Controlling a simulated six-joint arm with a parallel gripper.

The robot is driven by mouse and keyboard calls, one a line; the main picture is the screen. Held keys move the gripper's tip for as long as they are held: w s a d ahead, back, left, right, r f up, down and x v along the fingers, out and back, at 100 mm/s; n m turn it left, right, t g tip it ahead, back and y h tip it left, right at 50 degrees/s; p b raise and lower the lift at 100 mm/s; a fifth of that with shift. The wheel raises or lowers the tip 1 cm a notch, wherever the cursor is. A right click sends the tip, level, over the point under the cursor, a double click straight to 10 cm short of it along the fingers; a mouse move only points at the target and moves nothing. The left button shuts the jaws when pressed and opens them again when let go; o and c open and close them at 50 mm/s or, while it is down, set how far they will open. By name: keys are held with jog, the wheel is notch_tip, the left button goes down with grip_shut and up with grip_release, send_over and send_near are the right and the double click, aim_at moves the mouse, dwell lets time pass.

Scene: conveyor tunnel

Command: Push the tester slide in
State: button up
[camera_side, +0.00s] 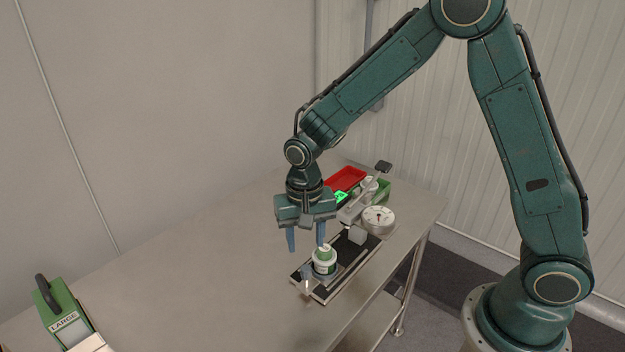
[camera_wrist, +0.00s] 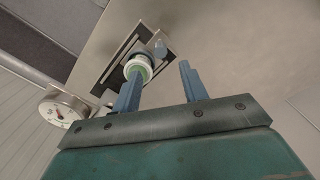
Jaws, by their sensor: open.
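The tester (camera_side: 358,238) has a dark base with pale rails. Its slide (camera_side: 303,286) is at the near end of the rails, away from the gauge, with a small upright knob at its front; the knob (camera_wrist: 160,48) also shows in the wrist view. A white jar with a green lid (camera_side: 324,262) stands upright on the slide, and its top shows in the wrist view (camera_wrist: 139,67). My gripper (camera_side: 306,245) is open and empty, fingers pointing down, above and left of the jar. In the wrist view one finger (camera_wrist: 130,95) partly overlaps the jar; contact cannot be told.
A round dial gauge (camera_side: 378,219) and a lever arm with a black end (camera_side: 384,167) stand at the tester's far end. A green box marked LARGE (camera_side: 62,311) stands far left. The table's middle is clear.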

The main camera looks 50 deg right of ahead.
aim_at(306, 267)
jog(key=shift+f, duration=3.95)
grip_shut()
